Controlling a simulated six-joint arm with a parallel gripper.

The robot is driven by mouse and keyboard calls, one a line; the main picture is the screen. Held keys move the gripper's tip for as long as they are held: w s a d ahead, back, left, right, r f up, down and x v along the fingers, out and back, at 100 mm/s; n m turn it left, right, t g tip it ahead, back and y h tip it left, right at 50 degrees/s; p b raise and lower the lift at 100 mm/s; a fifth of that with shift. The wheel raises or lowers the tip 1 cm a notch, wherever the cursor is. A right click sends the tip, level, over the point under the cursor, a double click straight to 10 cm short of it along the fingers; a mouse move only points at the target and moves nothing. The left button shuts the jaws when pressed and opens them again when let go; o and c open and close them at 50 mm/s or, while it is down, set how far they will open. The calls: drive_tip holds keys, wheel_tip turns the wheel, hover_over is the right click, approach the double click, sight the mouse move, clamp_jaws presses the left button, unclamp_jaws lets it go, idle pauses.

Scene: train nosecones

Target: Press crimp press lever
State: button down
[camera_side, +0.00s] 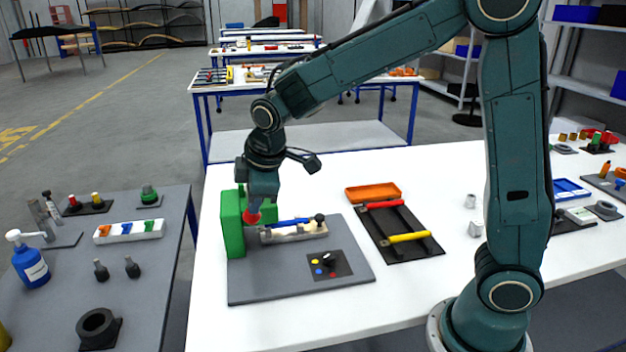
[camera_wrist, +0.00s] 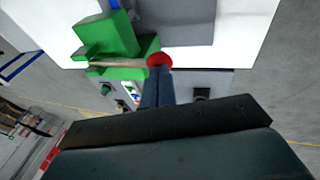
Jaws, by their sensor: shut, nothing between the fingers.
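The green crimp press (camera_side: 233,224) stands on a grey board at the left of the white table. Its red lever knob (camera_side: 252,216) shows right under the tip of my gripper (camera_side: 260,200). My gripper points down, shut and empty, and seems to touch the knob or hover just over it; contact is unclear. In the wrist view the red knob (camera_wrist: 159,60) shows at the end of my shut fingers (camera_wrist: 157,88), beside the green press body (camera_wrist: 108,38). The lever's arm is mostly hidden in the side view.
A beige holder with a blue-handled tool (camera_side: 293,232) and a dark button panel (camera_side: 328,265) sit on the grey board (camera_side: 290,287). A black tray (camera_side: 405,236) with red and yellow tools and an orange bin (camera_side: 372,193) lie to the right. A grey side table stands left.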

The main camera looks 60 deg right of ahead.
wheel_tip(320, 180, down, 8)
drive_tip(key=shift+s+a+t+h, duration=0.3)
drive_tip(key=shift+s+t+h, duration=0.1)
drive_tip(key=shift+f, duration=0.1)
idle(0.5)
drive_tip(key=shift+s, duration=0.1)
drive_tip(key=s+a+r, duration=0.4)
drive_tip(key=s+r, duration=0.4)
drive_tip(key=r, duration=0.3)
drive_tip(key=shift+a, duration=0.3)
drive_tip(key=shift+s+d+r, duration=0.1)
idle(0.6)
drive_tip(key=s+d+r+m, duration=0.2)
drive_tip(key=s+d+m, duration=0.2)
drive_tip(key=s, duration=0.4)
drive_tip(key=s+d+r+m+y, duration=0.1)
drive_tip(key=s+d+r+m, duration=0.1)
drive_tip(key=s+d+m, duration=0.3)
drive_tip(key=s, duration=0.3)
drive_tip(key=shift+s+d+r+t+y, duration=0.2)
drive_tip(key=shift+d+t+y, duration=0.1)
drive_tip(key=shift+d, duration=0.1)
